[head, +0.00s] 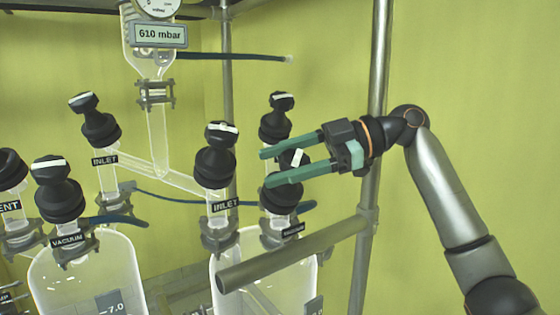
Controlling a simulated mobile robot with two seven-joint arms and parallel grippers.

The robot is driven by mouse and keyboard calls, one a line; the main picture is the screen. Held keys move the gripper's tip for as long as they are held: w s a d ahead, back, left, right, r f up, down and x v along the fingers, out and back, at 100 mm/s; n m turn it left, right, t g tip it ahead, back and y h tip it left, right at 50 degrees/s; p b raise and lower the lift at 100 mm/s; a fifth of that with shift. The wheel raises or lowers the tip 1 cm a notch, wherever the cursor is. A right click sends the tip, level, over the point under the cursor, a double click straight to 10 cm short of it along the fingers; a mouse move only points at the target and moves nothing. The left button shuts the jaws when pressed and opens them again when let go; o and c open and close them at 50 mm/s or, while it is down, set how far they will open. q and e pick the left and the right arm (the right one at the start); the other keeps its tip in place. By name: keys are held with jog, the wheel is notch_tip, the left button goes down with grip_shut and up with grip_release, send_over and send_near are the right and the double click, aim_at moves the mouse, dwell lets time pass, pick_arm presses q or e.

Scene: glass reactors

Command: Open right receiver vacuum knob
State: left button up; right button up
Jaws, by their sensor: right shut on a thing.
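The right receiver (228,268) is a clear glass vessel at the bottom centre. Its black vacuum knob (283,201) stands above a small dark label (293,231) that is hard to read. My right gripper (266,168) comes in from the right, with its two green fingers on either side of the knob's top, shut on it. The white mark on the knob's top shows between the fingers and runs at a slant. The fingers hide part of the knob. My left gripper is not in view.
A black inlet knob (214,165) stands just left, and another black knob (278,118) behind. A metal bar (300,254) crosses in front of the right receiver. A vertical post (378,70) stands behind my right gripper. A gauge reads 610 mbar (160,35).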

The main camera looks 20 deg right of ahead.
jog(key=shift+s+f+n+g, duration=0.1)
jog(key=shift+n+g, duration=0.7)
jog(key=o, duration=1.4)
